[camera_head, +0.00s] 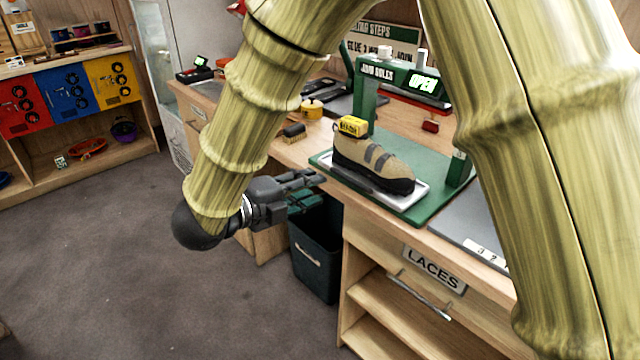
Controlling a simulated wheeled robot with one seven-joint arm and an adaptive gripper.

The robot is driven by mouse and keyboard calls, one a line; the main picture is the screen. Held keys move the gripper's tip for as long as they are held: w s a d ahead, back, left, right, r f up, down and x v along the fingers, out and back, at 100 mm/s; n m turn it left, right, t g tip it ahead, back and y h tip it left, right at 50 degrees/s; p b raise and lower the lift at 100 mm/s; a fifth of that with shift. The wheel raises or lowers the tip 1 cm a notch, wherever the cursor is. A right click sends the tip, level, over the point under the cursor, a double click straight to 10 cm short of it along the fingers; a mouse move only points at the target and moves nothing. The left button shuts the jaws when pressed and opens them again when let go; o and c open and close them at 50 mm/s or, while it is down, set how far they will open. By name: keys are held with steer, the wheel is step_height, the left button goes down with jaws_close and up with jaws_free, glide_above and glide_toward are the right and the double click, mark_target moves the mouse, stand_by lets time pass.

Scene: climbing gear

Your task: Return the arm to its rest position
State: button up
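My arm reaches down from the top of the camera_head view, its bamboo-textured links crossing the left middle and the right side. My gripper (312,178) is at the end of it, pointing right, in front of the workbench's front edge and above a dark green bin. The dark fingers lie close to one another in this view, and I cannot tell whether there is a gap between them. I see nothing held in them. The arm hides part of the bench and the wall behind it.
The dark bin (316,262) stands below my gripper. A drawer labelled LACES (434,268) is to the right. Carpet (110,260) at the left is clear.

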steer(key=shift+s+a, duration=0.2)
steer(key=shift+a, duration=0.05)
steer(key=w+d+f+n+y+p, duration=0.1)
steer(key=d+f+n+y+p, duration=0.15)
steer(key=d+f+n, duration=0.55)
steer(key=w+d+f+n+y+p, duration=0.15)
steer(key=f+n+y, duration=0.3)
steer(key=f, duration=0.85)
steer(key=s+d+f+n+g+y+p, duration=0.1)
steer(key=s+d+f+n+y+p, duration=0.1)
steer(key=s+f+n, duration=0.4)
steer(key=s+d+f+n+g+y+p, duration=0.1)
steer(key=s+d+f+n+g, duration=0.2)
steer(key=s, duration=0.6)
steer(key=s+d+f+n+g+y+p, duration=0.1)
steer(key=s+f, duration=0.4)
steer(key=s, duration=0.5)
steer(key=s+d+f+n+g+y+p, duration=0.1)
steer(key=s+d+f+n+g, duration=0.3)
steer(key=s, duration=0.6)
steer(key=shift+d+f+n+g, duration=0.3)
steer(key=shift+d+f+n, duration=0.25)
steer(key=shift+d+n, duration=0.2)
